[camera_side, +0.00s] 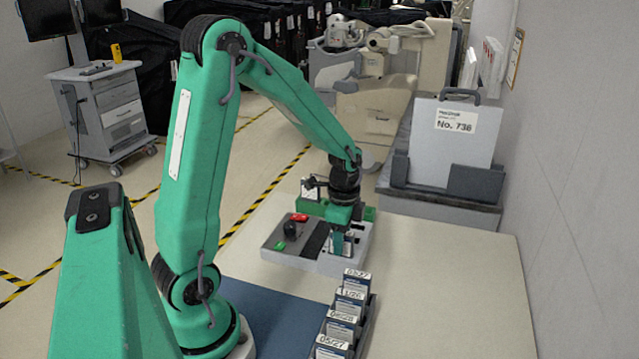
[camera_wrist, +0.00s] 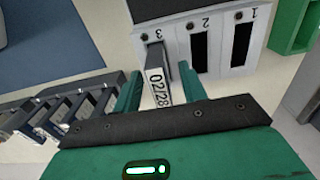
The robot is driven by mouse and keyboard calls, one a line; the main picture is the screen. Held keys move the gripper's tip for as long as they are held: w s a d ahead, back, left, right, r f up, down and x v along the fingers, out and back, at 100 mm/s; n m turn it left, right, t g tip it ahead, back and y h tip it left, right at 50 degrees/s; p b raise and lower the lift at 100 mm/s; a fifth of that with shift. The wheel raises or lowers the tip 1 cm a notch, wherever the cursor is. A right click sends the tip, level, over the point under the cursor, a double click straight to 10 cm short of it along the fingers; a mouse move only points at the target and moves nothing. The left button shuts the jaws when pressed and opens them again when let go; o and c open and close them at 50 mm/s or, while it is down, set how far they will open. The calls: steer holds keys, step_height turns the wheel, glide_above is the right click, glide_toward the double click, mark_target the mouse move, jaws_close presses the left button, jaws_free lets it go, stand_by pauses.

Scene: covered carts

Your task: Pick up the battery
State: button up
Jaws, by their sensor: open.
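A battery with a white label reading 02/28 (camera_wrist: 157,88) stands at slot 3 of the light grey charger (camera_wrist: 222,62) in the wrist view. My gripper (camera_wrist: 161,76) is open, with one green finger on each side of the battery. Whether the fingers touch it I cannot tell. In the side view my gripper (camera_side: 341,236) points down at the right end of the charger (camera_side: 290,262), and part of the battery shows beside the fingers. The slots marked 2 and 1 look dark and empty.
A dark rack (camera_wrist: 40,125) stands left in the wrist view; in the side view it holds several dated batteries (camera_side: 342,328). A green open box (camera_wrist: 292,22) lies beyond the charger. A blue mat (camera_side: 275,318) lies in front. The table to the right is clear.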

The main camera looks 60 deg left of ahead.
jaws_close()
steer(key=shift+r, duration=0.1)
steer(key=shift+r, duration=4.95)
